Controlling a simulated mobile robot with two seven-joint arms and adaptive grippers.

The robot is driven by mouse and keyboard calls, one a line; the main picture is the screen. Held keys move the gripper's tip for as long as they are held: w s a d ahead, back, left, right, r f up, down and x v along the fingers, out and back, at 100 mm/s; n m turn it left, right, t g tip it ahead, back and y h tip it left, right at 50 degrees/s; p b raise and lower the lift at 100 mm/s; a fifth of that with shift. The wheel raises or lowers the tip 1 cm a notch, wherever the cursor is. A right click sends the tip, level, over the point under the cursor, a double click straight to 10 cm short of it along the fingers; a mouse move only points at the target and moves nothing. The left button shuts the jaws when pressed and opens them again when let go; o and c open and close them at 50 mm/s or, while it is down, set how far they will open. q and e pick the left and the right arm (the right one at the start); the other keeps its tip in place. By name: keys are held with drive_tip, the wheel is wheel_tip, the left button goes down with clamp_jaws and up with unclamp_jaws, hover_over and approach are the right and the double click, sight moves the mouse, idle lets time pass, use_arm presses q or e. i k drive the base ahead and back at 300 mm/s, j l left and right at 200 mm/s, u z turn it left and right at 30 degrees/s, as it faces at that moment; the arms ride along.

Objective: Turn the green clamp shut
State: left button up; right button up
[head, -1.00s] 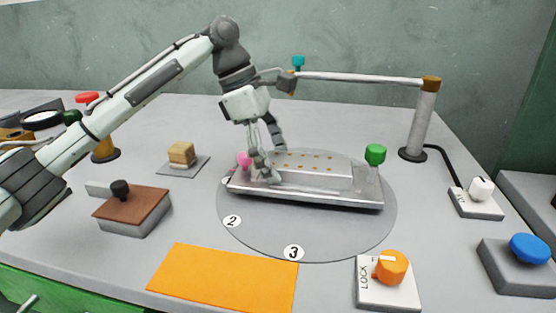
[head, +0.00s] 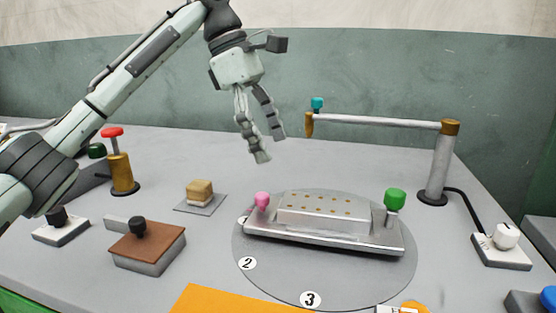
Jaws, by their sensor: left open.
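The green clamp (head: 395,199) is a green knob on a short post at the right end of the metal press plate. The plate (head: 330,237) sits on a round grey turntable (head: 262,272) marked with numbers. A pink knob (head: 262,200) stands at the plate's left end, and a block with small holes (head: 325,211) lies between the two knobs. My left gripper (head: 269,150) is open and empty, pointing down, above and behind the pink knob and well left of the green clamp. My right gripper is not in view.
A post with a horizontal arm (head: 375,121) stands behind the turntable and reaches left. A white knob box (head: 501,247) is at the right. A brown-topped box (head: 147,247), a tan block (head: 200,192) and a red-topped post (head: 120,172) are at the left. An orange mat (head: 225,301) lies in front.

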sight(394, 198)
drive_tip(key=k+z, duration=0.45)
drive_tip(key=k+l+z, duration=0.25)
drive_tip(key=z, duration=0.2)
drive_tip(key=k, duration=0.05)
